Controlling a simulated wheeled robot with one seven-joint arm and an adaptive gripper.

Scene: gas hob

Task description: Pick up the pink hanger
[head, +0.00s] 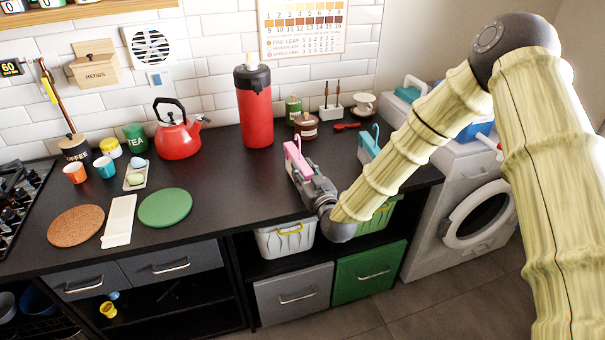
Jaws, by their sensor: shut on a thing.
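The pink hanger (296,158) is upright above the black counter, near its front edge, with its hook at the top. My gripper (304,176) reaches in from the lower right and is shut on the pink hanger. The gripper hides the lower part of the hanger, so I cannot tell whether it touches the counter. A teal hanger (367,150) with a hook stands to the right, apart from the gripper and partly behind my arm.
A red flask (255,112) stands behind the hanger. A red kettle (178,137), a green round mat (165,208) and a cork mat (76,225) are to the left. A white basket (285,241) sits below the counter. A washing machine (462,180) stands at right.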

